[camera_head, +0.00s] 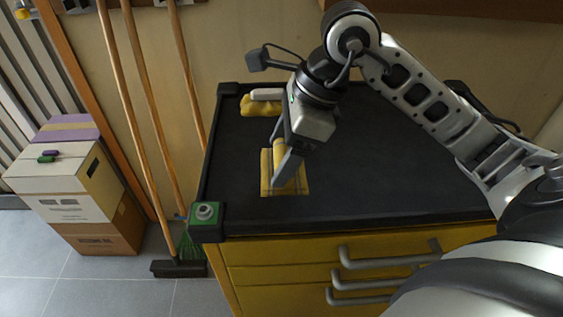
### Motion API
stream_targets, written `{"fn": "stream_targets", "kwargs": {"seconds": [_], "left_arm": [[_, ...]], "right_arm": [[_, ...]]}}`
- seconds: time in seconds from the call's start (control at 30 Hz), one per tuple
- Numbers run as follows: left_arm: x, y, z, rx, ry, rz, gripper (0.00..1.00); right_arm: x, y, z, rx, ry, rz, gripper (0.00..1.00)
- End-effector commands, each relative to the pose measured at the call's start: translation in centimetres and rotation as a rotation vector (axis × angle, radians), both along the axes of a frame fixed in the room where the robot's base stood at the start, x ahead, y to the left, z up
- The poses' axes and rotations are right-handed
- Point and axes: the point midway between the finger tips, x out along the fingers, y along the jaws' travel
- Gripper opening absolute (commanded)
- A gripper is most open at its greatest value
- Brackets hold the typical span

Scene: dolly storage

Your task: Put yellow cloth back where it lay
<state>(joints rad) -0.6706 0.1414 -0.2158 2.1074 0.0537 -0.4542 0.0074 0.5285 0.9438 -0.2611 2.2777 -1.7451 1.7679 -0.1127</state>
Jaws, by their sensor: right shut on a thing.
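A yellow cloth (300,184) with dark stripes lies on or just above the black top of the dolly (390,170), left of its middle. My right gripper (280,165) points down over the cloth from the back. Its fingers are shut on a raised fold of the cloth, and the near finger hides part of it. I cannot tell whether the rest of the cloth fully touches the top. My left gripper is not in view.
A yellow bundle (260,109) with a pale bar-shaped thing (267,94) lies at the back left of the top. Broom handles and stacked boxes (75,190) stand left. The top's right side is clear.

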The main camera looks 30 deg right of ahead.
Motion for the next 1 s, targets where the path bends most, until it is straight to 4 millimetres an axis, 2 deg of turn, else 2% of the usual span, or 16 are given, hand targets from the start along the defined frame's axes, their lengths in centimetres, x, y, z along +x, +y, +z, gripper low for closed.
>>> {"fn": "stream_targets", "kwargs": {"seconds": [0.17, 0.27, 0.43, 0.87, 0.9, 0.93, 1.0], "left_arm": [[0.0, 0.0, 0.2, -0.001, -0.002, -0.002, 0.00], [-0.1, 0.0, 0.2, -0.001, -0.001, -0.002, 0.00], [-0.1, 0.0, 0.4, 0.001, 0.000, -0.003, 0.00], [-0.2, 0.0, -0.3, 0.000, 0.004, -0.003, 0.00], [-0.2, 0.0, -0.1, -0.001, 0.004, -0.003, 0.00], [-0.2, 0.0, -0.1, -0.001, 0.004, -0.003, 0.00], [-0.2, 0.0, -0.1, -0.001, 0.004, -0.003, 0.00]], "right_arm": [[0.8, -0.4, -1.1, 0.004, 0.001, -0.001, 0.47], [1.4, -0.8, -2.3, 0.003, 0.004, -0.001, 0.47], [1.3, -0.7, -4.5, 0.003, 0.004, 0.001, 0.47], [1.4, -0.8, -5.4, 0.002, -0.001, 0.000, 0.47], [1.4, -0.8, -5.2, 0.002, -0.001, 0.000, 0.83], [1.4, -0.8, -5.1, 0.002, -0.001, 0.000, 0.91], [1.4, -0.8, -5.1, 0.002, 0.000, 0.000, 0.94]]}}
